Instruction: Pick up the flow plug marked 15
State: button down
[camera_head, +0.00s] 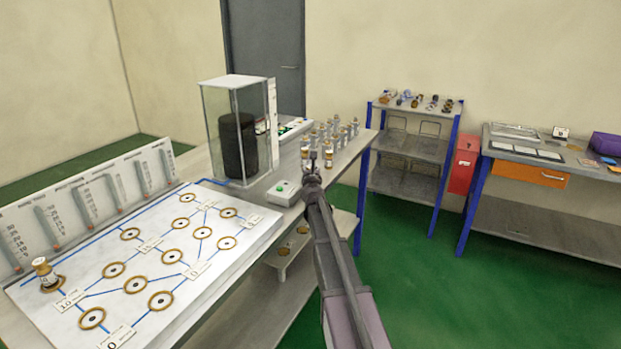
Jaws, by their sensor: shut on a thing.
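Several small flow plugs (343,129) with pale and brass-coloured bands stand upright in a group at the right end of the long bench. My gripper (313,159) is at the near side of this group, shut on one of the plugs. The gripper and arm hide most of that plug, and I cannot tell whether it is clear of the bench. Another plug (328,157) stands just right of the gripper. The markings are too small to read, so I cannot tell which plug is 15.
A white board (205,274) with ringed holes lies on the bench (185,163); one plug (43,270) stands at its left. A glass case (222,130) and a small box with a green button (284,191) stand near the gripper. A shelf rack (413,146) is behind right.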

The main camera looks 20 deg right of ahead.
jog(key=shift+r, duration=0.15)
notch_tip(320, 180, up, 4)
jog(key=p, duration=0.4)
jog(key=shift+f, duration=0.2)
jog(key=s+a+r+p, duration=0.1)
jog(key=s+a, duration=0.1)
jog(key=s, duration=1.4)
